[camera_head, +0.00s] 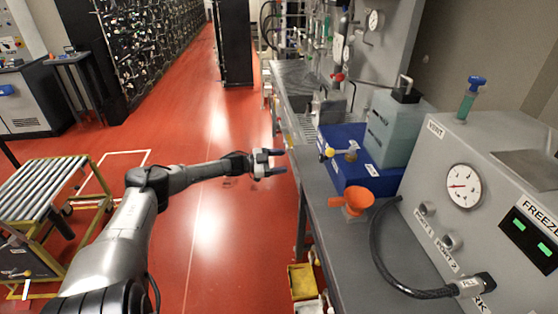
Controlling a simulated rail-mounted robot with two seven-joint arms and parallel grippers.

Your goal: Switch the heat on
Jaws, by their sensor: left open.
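My left gripper (279,162) reaches in from the left at the end of its grey arm. It is open and empty, over the red floor just left of the bench edge. My right gripper is not in view. A grey machine (415,180) stands at the right on the bench. It carries a round dial gauge (464,186), a green-lit display (534,240) under the word FREEZE, and a blue-topped valve (471,95) near the word VENT. No control labelled for heat can be made out; the machine's right side is cut off.
A yellow bin (302,282) is below. A roller cart (42,188) stands left; the red floor (215,240) between is open.

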